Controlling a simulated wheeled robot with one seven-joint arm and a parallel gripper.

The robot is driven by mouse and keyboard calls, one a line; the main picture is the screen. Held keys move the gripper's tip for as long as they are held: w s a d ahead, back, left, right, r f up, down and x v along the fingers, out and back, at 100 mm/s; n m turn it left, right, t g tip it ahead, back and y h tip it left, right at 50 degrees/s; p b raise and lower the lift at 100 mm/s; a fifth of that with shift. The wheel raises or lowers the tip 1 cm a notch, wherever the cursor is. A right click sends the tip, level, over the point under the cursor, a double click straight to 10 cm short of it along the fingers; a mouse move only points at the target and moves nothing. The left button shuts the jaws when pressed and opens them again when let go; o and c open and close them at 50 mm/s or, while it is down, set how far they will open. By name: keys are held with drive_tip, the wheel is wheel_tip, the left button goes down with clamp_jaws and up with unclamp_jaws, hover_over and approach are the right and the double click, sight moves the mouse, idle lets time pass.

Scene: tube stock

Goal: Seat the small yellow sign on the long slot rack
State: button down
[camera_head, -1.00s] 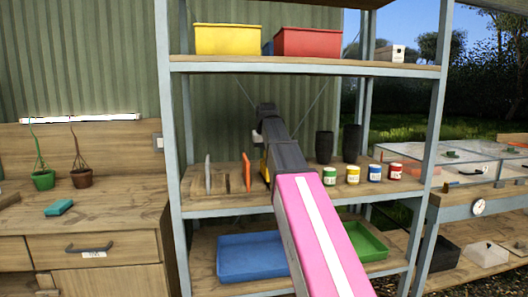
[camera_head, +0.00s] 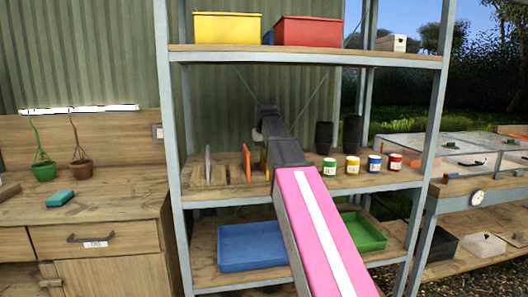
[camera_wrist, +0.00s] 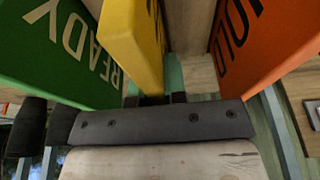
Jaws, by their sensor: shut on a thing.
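My gripper (camera_wrist: 153,92) is shut on the small yellow sign (camera_wrist: 138,35), a thin upright plate between its fingers in the wrist view. In the head view the yellow sign (camera_head: 265,160) is a narrow strip, mostly hidden behind my gripper. An orange sign (camera_wrist: 250,45) with dark letters stands to its right in the wrist view, apart from it. A green sign (camera_wrist: 60,50) reading READY stands to its left. The long slot rack (camera_head: 228,178) seems to be the low wooden piece on the middle shelf; whether the yellow sign touches it is hidden.
The orange sign (camera_head: 247,163) and a pale upright plate (camera_head: 208,163) stand left of my gripper. Several paint jars (camera_head: 352,166) and two dark cups (camera_head: 324,137) stand to the right. The upper shelf (camera_head: 300,55) is overhead; a blue tray (camera_head: 250,247) is below.

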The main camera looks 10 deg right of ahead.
drive_tip(key=shift+f, duration=0.1)
idle(0.3)
drive_tip(key=c, duration=1.1)
unclamp_jaws()
drive_tip(key=v, duration=1)
drive_tip(key=shift+r, duration=0.35)
drive_tip(key=shift+s, duration=0.15)
